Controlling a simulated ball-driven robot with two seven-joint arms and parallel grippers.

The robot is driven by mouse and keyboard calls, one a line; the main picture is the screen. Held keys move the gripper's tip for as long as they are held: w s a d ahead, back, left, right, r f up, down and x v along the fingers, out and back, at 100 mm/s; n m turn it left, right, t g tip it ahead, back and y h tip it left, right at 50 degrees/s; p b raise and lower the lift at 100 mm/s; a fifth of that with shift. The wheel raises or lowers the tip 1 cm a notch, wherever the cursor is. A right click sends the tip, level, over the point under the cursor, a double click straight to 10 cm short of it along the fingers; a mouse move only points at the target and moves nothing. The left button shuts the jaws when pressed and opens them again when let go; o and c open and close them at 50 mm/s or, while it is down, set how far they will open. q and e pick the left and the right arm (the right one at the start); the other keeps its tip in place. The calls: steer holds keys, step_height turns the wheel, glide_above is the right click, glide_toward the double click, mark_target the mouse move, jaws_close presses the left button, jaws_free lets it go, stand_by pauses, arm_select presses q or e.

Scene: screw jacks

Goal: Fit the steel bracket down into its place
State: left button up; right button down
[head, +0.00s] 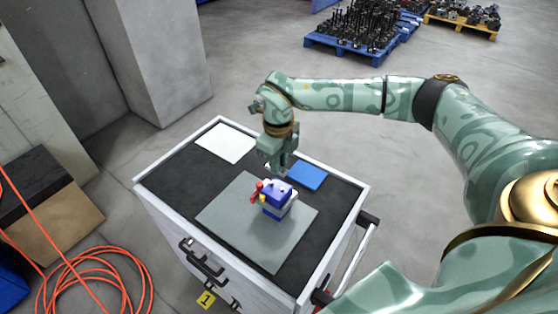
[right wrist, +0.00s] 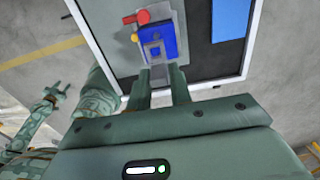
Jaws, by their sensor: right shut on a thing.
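My right gripper (head: 277,171) points down just above the blue jack (head: 277,193). In the right wrist view its two fingers (right wrist: 160,78) are shut on a small grey piece, apparently the steel bracket (right wrist: 158,76), mostly hidden between them. The jack in the right wrist view (right wrist: 153,43) has a square feature on its blue face, with a red part and a yellow knob at its side. I cannot tell whether the bracket touches the jack. My left gripper (right wrist: 55,91) shows small in the right wrist view, its fingers apart and empty, away from the cart.
The jack stands on a grey plate (head: 228,212) on the cart's dark top (head: 178,181). A white sheet (head: 226,142) lies at the back left, a blue pad (head: 307,176) right of the jack. An orange hose (head: 95,262) lies on the floor at left.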

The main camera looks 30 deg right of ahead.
steer(key=shift+r+p, duration=0.15)
steer(key=shift+p, duration=0.2)
steer(key=b, duration=0.3)
glide_above(278, 189)
step_height(278, 189, down, 5)
steer(key=shift+f, duration=0.15)
steer(key=shift+p, duration=0.65)
stand_by(0.4)
steer(key=shift+f+b, duration=0.7)
steer(key=shift+f, duration=0.55)
steer(key=c, duration=1.2)
jaws_free()
